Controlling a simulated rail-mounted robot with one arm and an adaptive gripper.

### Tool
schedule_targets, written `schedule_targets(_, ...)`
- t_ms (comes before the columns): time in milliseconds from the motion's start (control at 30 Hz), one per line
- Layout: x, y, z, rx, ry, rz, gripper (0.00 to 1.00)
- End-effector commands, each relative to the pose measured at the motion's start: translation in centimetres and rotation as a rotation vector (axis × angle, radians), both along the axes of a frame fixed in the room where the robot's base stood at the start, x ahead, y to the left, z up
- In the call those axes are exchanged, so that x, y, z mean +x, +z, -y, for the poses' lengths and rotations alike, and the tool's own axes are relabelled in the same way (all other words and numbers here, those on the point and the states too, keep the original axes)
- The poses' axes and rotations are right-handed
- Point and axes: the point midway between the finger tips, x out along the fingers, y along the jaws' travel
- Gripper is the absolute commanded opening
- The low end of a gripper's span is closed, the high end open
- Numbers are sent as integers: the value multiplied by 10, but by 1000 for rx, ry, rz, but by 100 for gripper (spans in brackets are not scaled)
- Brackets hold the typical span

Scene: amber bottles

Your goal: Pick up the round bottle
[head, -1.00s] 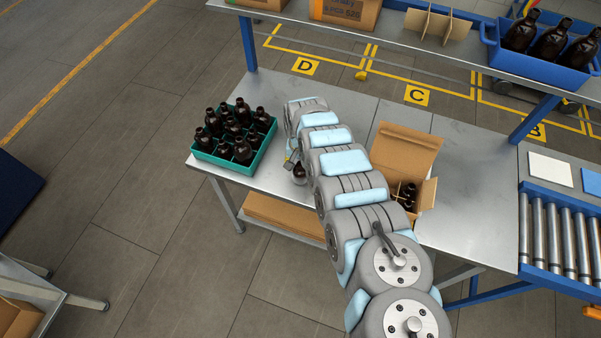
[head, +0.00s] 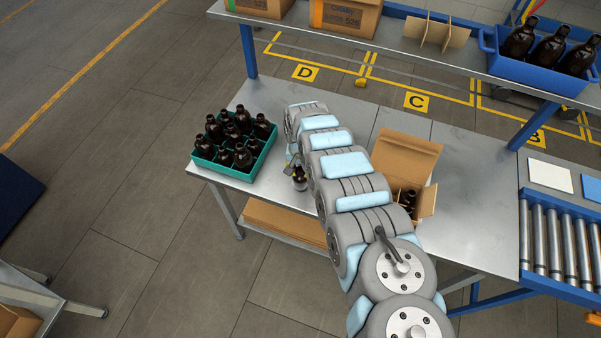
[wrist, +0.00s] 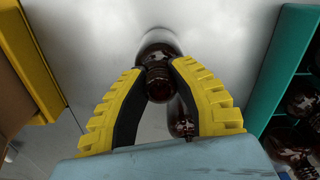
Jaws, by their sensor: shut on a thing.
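A dark amber bottle (wrist: 158,52) is between the yellow-padded fingers of my gripper (wrist: 158,78) in the wrist view. The fingers are shut on it near its ridged neck. A second dark brown, glossy shape (wrist: 182,122) shows nearer the camera between the fingers; I cannot tell whether it is another bottle. In the head view a bottle (head: 300,183) shows beside my gripper (head: 293,165) at the table's front edge, partly hidden by my arm. Whether its base touches the table is unclear.
A teal crate (head: 240,178) with several amber bottles stands left of my gripper on the metal table (head: 470,200). An open cardboard box (head: 408,158) with dark bottles stands right of my arm. A shelf above holds a blue crate (head: 535,72) with bottles.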

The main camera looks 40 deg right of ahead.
Motion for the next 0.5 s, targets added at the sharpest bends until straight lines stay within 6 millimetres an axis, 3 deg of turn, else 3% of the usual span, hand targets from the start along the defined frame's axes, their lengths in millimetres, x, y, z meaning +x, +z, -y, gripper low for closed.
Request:
schedule_targets(267,-1,28,2,-6,2,-1,0)
schedule_targets(500,-16,41,0,-3,3,-3,0)
